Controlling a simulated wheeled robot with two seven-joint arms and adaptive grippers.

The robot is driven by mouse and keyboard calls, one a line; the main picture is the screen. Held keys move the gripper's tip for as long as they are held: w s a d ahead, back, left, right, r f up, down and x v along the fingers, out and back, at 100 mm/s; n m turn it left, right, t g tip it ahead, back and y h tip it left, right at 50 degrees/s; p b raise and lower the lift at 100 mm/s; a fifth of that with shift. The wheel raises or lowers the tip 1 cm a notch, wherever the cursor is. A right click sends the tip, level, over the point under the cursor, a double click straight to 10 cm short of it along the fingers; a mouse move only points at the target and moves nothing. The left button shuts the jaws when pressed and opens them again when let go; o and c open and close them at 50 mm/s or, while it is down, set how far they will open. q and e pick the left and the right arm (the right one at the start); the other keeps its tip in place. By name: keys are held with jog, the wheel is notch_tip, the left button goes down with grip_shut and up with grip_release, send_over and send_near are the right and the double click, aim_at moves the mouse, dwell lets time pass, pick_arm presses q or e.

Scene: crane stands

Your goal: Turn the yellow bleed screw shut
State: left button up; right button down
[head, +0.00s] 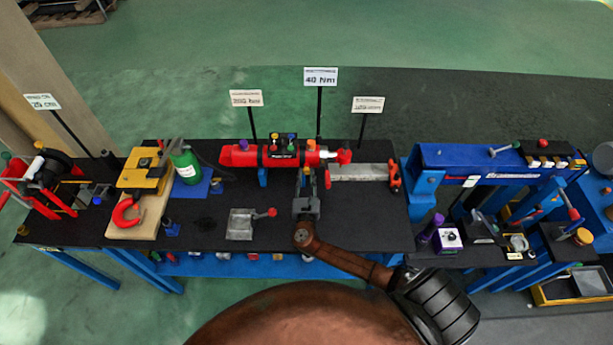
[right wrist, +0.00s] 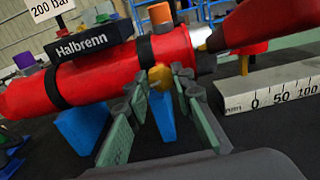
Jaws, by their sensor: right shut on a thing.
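The yellow bleed screw (right wrist: 160,77) sits low on the near side of the red hydraulic cylinder (right wrist: 90,76), by its rod end. My right gripper (right wrist: 159,85) has its fingers on both sides of the screw and is shut on it. In the head view my right gripper (head: 306,178) reaches up to the near side of the red cylinder (head: 244,155). It hides the yellow screw there. How far the screw is turned cannot be told. My left gripper is not in view.
The cylinder has several coloured caps on top and stands on blue supports. A ruled grey bar (head: 357,172) lies to its right.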

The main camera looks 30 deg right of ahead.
jog(key=shift+f+m, duration=0.1)
jog(key=shift+m, duration=0.3)
jog(key=shift+f+m+b, duration=0.1)
jog(key=shift+m+b, duration=0.8)
jog(key=shift+b, duration=0.15)
jog(key=m+b, duration=0.3)
jog(key=m, duration=0.1)
jog(key=shift+s+d+f+b, duration=0.1)
jog(key=shift+b, duration=0.2)
jog(key=m+b, duration=0.3)
jog(key=m, duration=0.1)
jog(key=m+b, duration=0.5)
jog(key=m, duration=0.1)
jog(key=shift+d+f+b, duration=0.1)
jog(key=shift+f+b, duration=0.05)
jog(key=shift+b, duration=0.2)
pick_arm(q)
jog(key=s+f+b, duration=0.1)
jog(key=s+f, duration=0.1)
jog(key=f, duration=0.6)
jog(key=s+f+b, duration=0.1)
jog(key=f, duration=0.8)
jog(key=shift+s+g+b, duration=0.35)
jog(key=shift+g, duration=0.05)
pick_arm(e)
jog(key=shift+m, duration=2)
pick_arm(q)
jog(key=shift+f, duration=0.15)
pick_arm(e)
jog(key=shift+r, duration=0.2)
